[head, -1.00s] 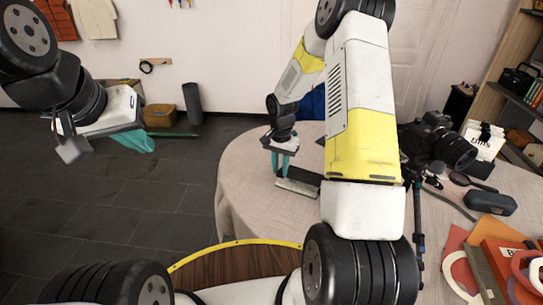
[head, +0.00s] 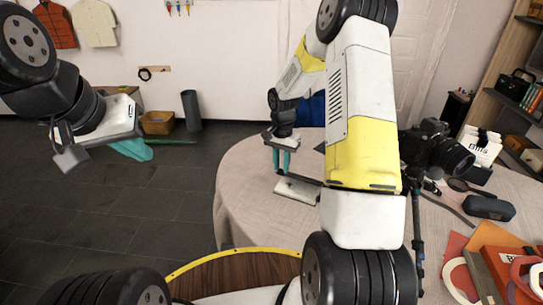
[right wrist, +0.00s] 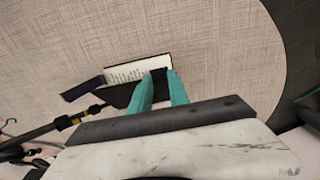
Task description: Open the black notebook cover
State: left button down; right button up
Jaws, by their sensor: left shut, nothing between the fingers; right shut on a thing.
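The black notebook lies on the round table, partly hidden by my right arm in the head view. A pale page (head: 297,190) shows in it. In the right wrist view the printed page (right wrist: 138,70) shows behind the black cover (right wrist: 117,97), which stands tilted up from it. My right gripper (head: 281,170) is shut on the cover's edge; its teal fingers (right wrist: 160,80) also show in the right wrist view. My left gripper (head: 135,150) is shut and empty, over the floor at the left, away from the table.
A camera on a tripod (head: 436,148) stands right of my right arm. Red and orange items (head: 500,262) crowd the near right. The tablecloth (head: 245,180) left of the notebook is bare.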

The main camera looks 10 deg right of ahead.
jog(key=shift+w+d+r, duration=0.15)
jog(key=shift+w+r, duration=0.05)
jog(key=shift+r, duration=0.05)
jog(key=shift+w+d+r, duration=0.45)
jog(key=shift+w+r, duration=0.1)
jog(key=shift+r, duration=0.1)
jog(key=shift+w+d+r, duration=0.55)
jog(key=shift+w, duration=0.2)
jog(key=shift+w+d+r, duration=0.5)
jog(key=shift+w+d, duration=0.05)
jog(key=shift+w, duration=0.25)
jog(key=shift+w+d+r, duration=0.25)
jog(key=shift+w+d, duration=0.4)
jog(key=shift+w, duration=0.15)
jog(key=shift+w+d+r, duration=0.25)
jog(key=shift+w+d, duration=0.35)
jog(key=shift+w, duration=0.2)
jog(key=shift+w, duration=0.1)
